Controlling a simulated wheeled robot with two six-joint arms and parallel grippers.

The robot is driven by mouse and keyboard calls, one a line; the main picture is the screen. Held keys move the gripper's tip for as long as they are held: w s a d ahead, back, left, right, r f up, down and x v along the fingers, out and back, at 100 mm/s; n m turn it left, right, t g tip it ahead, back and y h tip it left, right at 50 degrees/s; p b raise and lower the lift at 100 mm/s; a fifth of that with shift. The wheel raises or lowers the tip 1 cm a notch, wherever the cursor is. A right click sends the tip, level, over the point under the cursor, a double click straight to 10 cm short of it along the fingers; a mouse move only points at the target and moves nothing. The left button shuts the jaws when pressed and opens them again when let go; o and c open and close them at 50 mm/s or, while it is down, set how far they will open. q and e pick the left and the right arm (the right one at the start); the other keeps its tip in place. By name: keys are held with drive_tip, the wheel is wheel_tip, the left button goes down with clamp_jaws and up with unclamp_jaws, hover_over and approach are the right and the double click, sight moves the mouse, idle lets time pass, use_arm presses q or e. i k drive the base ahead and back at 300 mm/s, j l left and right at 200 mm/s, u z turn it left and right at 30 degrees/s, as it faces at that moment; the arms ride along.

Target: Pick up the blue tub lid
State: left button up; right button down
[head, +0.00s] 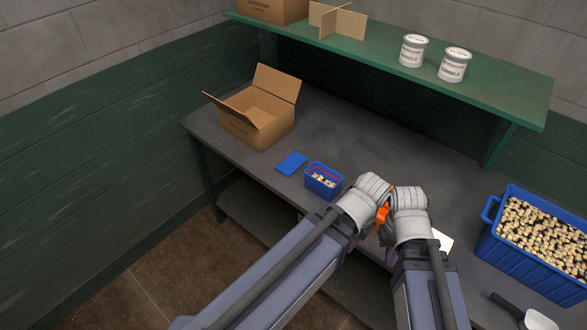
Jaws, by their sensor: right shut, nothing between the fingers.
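The blue tub lid (291,163) lies flat on the grey bench, between the open cardboard box and the blue tub. The small blue tub (323,181) stands open just right of the lid and holds some pale pieces, with a red edge showing inside. My right gripper (383,217) shows as a small orange part between the two wrists. It is shut and empty, to the right of the tub and apart from the lid. My left arm reaches in to just right of the tub; its fingers are hidden by the wrists, so their state cannot be seen.
An open cardboard box (257,112) stands at the bench's back left. A large blue crate (519,262) full of pale pieces stands at the right, with a scoop (527,316) near it. A green shelf (385,62) with two white tins overhangs the back. The bench middle behind my wrists is clear.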

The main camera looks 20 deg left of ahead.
sight(291, 163)
drive_tip(key=j+z, duration=0.25)
drive_tip(key=j, duration=0.6)
drive_tip(key=j+z, duration=0.2)
drive_tip(key=j, duration=0.65)
